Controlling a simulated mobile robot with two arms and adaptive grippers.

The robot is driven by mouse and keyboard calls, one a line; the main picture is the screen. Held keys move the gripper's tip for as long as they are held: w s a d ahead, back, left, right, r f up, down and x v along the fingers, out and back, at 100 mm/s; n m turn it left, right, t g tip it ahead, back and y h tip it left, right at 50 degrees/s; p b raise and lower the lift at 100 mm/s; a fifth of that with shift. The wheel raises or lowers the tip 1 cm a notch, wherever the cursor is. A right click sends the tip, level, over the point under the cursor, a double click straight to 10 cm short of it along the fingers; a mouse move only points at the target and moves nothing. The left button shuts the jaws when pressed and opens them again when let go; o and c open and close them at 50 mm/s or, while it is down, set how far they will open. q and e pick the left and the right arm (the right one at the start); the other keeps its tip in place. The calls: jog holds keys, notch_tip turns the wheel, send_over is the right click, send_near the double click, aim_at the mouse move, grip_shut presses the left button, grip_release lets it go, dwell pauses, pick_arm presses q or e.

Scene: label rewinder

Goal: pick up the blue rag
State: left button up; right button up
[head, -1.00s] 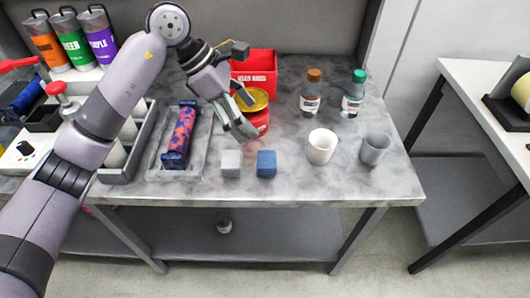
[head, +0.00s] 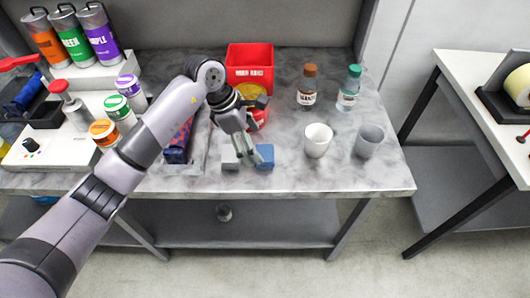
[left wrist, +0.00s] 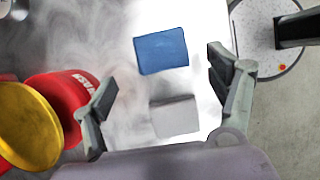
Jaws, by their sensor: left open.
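The blue rag (head: 265,157) is a small folded block on the grey marbled table near its front edge. A similar grey rag (head: 229,158) lies just left of it. My left gripper (head: 248,158) is open and above the two rags, partly covering both in the head view. In the left wrist view the blue rag (left wrist: 161,51) lies beyond the grey rag (left wrist: 175,116), and both show between the open fingers of my left gripper (left wrist: 165,98). Nothing is held. My right gripper is not in view.
A red tub with a yellow lid (left wrist: 30,125) stands close by my left gripper, with a red bin (head: 250,65) behind. A white cup (head: 318,140) and a grey cup (head: 369,141) stand to the right. Two bottles stand behind the cups.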

aim_at(260, 152)
pick_arm(q)
jog(key=p+x, duration=0.1)
jog(key=x, duration=0.2)
jog(key=shift+s+d+f+p, duration=0.15)
jog(key=shift+f+p, duration=0.2)
jog(key=shift+p, duration=0.05)
jog(key=shift+d+f, duration=0.15)
jog(key=shift+f, duration=0.35)
jog(key=shift+c, duration=0.6)
jog(key=c, duration=1)
jog(key=shift+r, duration=0.1)
notch_tip(260, 152, up, 20)
jog(key=b, duration=0.4)
jog(key=shift+b, duration=0.35)
